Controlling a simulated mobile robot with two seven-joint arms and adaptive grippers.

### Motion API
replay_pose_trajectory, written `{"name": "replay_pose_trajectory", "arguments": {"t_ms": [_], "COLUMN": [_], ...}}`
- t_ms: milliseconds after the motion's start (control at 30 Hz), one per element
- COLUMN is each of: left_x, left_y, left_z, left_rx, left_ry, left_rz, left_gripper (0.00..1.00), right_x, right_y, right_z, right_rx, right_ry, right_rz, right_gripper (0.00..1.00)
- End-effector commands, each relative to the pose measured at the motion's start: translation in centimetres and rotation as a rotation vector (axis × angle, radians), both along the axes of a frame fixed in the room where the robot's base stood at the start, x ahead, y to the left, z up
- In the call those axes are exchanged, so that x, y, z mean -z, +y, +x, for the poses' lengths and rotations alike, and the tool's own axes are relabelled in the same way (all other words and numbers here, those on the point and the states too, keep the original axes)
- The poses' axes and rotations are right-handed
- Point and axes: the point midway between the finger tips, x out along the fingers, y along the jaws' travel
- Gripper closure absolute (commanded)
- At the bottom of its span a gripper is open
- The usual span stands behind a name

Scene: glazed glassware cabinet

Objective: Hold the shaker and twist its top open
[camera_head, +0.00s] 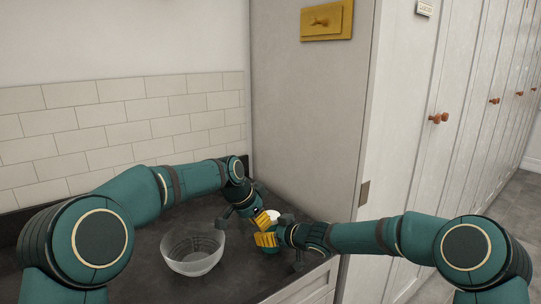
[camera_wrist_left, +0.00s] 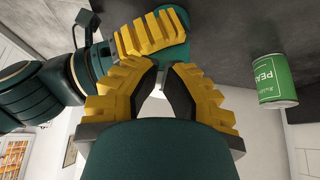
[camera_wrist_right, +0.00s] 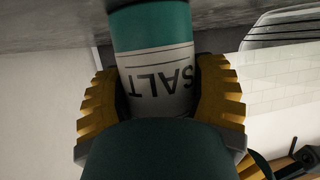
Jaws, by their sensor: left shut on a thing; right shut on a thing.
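The shaker (camera_head: 273,215) stands on the dark counter near the tall cabinet side, with a white upper part and a teal lower part. In the right wrist view its SALT label (camera_wrist_right: 160,85) appears upside down between my fingers. My right gripper (camera_head: 266,239) is shut around the shaker's body. My left gripper (camera_head: 262,219) is shut at the shaker's upper end, just above the right one. In the left wrist view its fingers (camera_wrist_left: 163,75) close in beside a right-gripper finger. What exactly they grip at the top is mostly hidden.
A clear glass bowl (camera_head: 193,250) stands on the counter left of the shaker. A green peas can (camera_wrist_left: 274,80) shows in the left wrist view. The tall cabinet side (camera_head: 305,110) rises close behind the grippers. The counter's front left is clear.

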Motion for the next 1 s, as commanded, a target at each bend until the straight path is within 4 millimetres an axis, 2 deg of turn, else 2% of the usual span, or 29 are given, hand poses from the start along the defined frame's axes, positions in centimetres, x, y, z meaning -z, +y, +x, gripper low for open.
{"name": "replay_pose_trajectory", "arguments": {"t_ms": [633, 1000], "left_x": [0.05, 0.02], "left_y": [-0.68, -0.17], "left_z": [-0.31, -0.97], "left_rx": [0.005, 0.004], "left_ry": [0.002, 0.001], "left_rz": [-0.003, -0.002], "left_gripper": [1.0, 1.0], "right_x": [-0.11, -0.13], "right_y": [0.32, 0.3], "right_z": [-0.12, -0.11], "right_rx": [-0.007, -0.005], "right_ry": [-0.002, -0.002], "right_rz": [0.002, 0.002], "right_gripper": [0.81, 0.81]}}
